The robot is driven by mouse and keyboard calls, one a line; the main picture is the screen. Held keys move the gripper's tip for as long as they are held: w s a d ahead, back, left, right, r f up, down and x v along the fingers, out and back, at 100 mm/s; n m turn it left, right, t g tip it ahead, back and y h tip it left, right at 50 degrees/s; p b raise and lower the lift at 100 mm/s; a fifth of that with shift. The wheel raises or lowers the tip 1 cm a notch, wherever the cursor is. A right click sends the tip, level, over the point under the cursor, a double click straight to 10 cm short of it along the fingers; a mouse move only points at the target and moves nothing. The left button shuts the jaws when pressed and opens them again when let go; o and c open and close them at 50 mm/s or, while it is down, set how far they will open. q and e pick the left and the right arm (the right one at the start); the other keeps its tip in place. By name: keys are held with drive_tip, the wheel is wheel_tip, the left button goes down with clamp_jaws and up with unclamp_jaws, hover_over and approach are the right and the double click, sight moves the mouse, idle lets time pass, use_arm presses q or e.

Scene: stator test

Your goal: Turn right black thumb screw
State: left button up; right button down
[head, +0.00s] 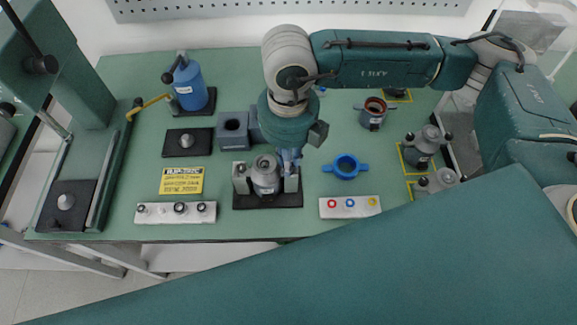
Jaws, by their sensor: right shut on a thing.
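A fixture with a black base (268,201) stands at the front middle of the green table. It holds a grey metal cylindrical part (265,176) between a light grey left post (240,178) and a right post (291,184). My right gripper (290,164) points down at the top of the right post and is shut there. The right black thumb screw is hidden by the fingers, so its angle cannot be seen. My left gripper is not in view.
A blue ring (345,167) and a white strip with coloured rings (349,207) lie to the right. Another strip (160,213) and a yellow sign (182,181) lie left.

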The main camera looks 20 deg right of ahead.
drive_tip(key=shift+n+b, duration=1.1)
drive_tip(key=shift+b, duration=0.1)
drive_tip(key=c, duration=1.7)
unclamp_jaws()
drive_tip(key=shift+r, duration=0.1)
wheel_tip(320, 180, up, 7)
drive_tip(key=shift+r, duration=0.45)
